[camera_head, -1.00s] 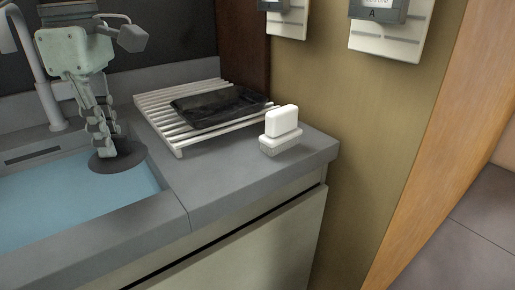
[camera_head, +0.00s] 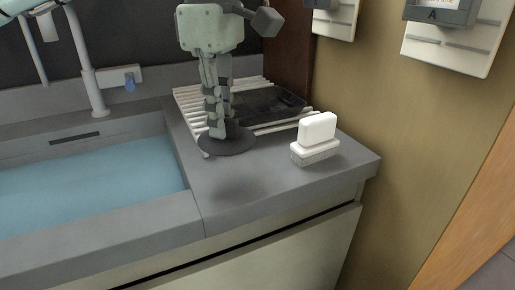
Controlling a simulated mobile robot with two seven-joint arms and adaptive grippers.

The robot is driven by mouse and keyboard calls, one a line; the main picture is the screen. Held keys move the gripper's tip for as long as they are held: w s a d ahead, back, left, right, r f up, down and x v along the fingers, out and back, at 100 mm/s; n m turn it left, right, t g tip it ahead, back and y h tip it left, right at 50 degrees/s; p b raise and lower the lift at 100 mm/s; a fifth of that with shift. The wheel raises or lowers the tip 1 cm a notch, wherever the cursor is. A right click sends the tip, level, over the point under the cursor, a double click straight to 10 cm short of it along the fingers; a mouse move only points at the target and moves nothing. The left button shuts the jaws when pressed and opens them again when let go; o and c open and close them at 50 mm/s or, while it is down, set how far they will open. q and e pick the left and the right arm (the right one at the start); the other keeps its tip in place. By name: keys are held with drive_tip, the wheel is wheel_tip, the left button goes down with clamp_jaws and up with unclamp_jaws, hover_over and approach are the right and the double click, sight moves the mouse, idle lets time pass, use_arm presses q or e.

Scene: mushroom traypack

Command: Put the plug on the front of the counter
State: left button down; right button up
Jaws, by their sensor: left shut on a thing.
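The plug, a dark round disc (camera_head: 228,142), is held by my left gripper (camera_head: 217,130). The gripper points down and is shut on the plug's upper middle. The plug hangs above the grey counter (camera_head: 245,190), just right of the sink, and a soft shadow lies on the counter nearer the front. The front part of the counter is bare. My right gripper is not in view.
A white brush (camera_head: 316,138) stands on the counter to the right. A white slatted rack (camera_head: 190,105) with a black tray (camera_head: 268,103) lies behind the plug. The sink (camera_head: 80,190) holds blue water. A tap (camera_head: 92,75) stands behind it.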

sight(252, 131)
use_arm(q)
drive_tip(key=d+f, duration=0.1)
drive_tip(key=d, duration=0.2)
drive_tip(key=w+d+f, duration=0.1)
drive_tip(key=shift+w+d+f, duration=0.1)
drive_tip(key=shift+d+f, duration=0.05)
drive_tip(key=shift+f, duration=0.15)
drive_tip(key=shift+d+f, duration=0.15)
drive_tip(key=shift+d, duration=0.05)
wheel_tip(252, 131, down, 4)
drive_tip(key=shift+r+p, duration=0.15)
drive_tip(key=shift+p, duration=0.2)
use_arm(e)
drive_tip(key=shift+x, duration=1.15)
use_arm(q)
drive_tip(key=shift+f, duration=0.3)
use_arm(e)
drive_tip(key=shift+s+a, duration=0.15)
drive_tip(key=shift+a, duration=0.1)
use_arm(q)
drive_tip(key=c, duration=1.6)
unclamp_jaws()
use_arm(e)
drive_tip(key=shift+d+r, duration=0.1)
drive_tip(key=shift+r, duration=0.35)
